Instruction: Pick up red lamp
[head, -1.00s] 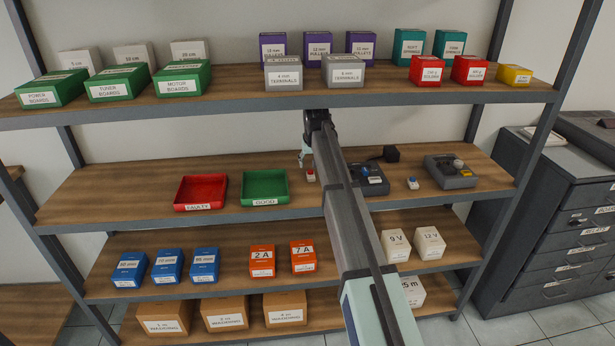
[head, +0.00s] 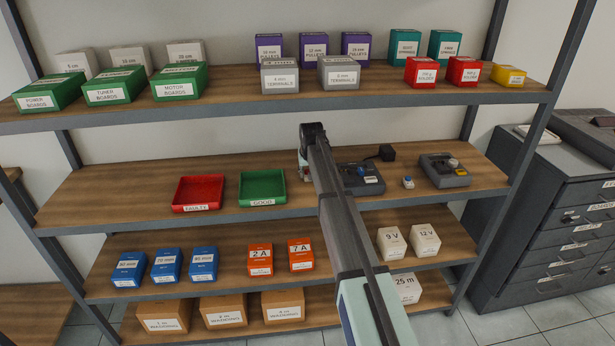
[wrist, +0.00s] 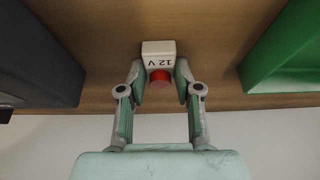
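The red lamp has a round red top (wrist: 160,76) on a white block (wrist: 158,48) marked 12 V. In the wrist view it stands on the wooden shelf between the two fingers of my gripper (wrist: 160,72). The fingers reach down on both sides, very close to the red top; I cannot tell whether they touch it. In the head view my gripper (head: 303,172) is low over the middle shelf, right of the green tray, and the lamp is hidden behind it and my arm.
A green tray (head: 263,202) marked GOOD and a red tray (head: 197,207) lie to the left. A dark device (head: 362,178) stands close on the right, with a blue-topped lamp (head: 408,182) and another device (head: 446,170) beyond. The upper shelf (head: 240,113) hangs above.

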